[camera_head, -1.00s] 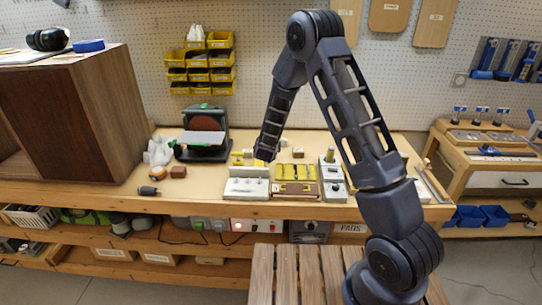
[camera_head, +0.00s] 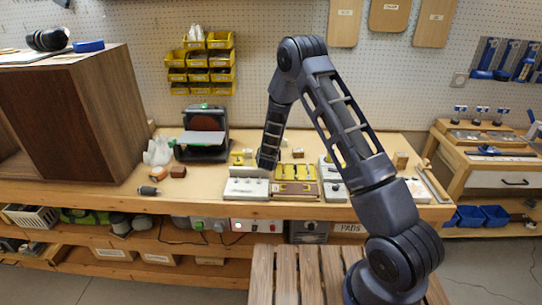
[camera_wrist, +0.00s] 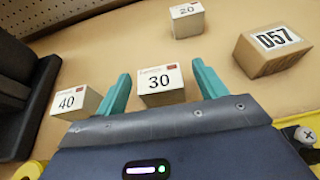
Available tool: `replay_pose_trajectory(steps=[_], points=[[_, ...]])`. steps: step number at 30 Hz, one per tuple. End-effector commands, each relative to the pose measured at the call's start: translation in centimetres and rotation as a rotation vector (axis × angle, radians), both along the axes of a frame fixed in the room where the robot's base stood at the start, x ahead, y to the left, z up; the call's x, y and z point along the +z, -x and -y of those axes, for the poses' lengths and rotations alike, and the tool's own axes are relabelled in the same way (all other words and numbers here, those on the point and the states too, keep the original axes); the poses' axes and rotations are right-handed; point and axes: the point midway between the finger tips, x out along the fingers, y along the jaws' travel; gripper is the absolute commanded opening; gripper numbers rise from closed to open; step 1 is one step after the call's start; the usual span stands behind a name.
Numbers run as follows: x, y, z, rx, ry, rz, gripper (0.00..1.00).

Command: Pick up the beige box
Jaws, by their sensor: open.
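In the wrist view, my gripper (camera_wrist: 160,88) is open, with one teal finger on each side of a small pale beige box marked 30 (camera_wrist: 160,84). That box appears between the fingers; I cannot tell whether either touches it. A similar box marked 40 (camera_wrist: 76,103) is left of the left finger, and one marked 20 (camera_wrist: 187,19) stands farther back. A tan cardboard box marked D57 (camera_wrist: 270,52) lies to the right. In the head view, my gripper (camera_head: 265,169) is low over the bench behind the pale fixture, its fingers hard to make out.
A black machine (camera_head: 203,135) stands left of my gripper, with a large brown cabinet (camera_head: 75,115) farther left. A pale fixture (camera_head: 247,190) and a yellow-topped fixture (camera_head: 295,188) sit near the bench's front. Pegboard with yellow bins (camera_head: 202,75) is behind.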

Motion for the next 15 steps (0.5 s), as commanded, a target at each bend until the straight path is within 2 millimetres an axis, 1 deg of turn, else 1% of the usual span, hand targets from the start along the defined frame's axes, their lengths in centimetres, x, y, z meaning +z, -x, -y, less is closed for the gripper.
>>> replay_pose_trajectory(steps=[2, 8, 9, 11, 15], points=[[-0.11, -0.28, -0.01, 0.0, 0.0, 0.0, 0.71], [-0.12, -0.31, -0.01, 0.0, 0.0, 0.0, 0.71], [-0.11, -0.3, -0.01, 0.0, 0.0, 0.0, 0.67], [-0.11, -0.29, -0.02, 0.0, 0.0, 0.0, 0.55], [-0.11, -0.28, -0.01, 0.0, 0.0, 0.0, 0.28]])
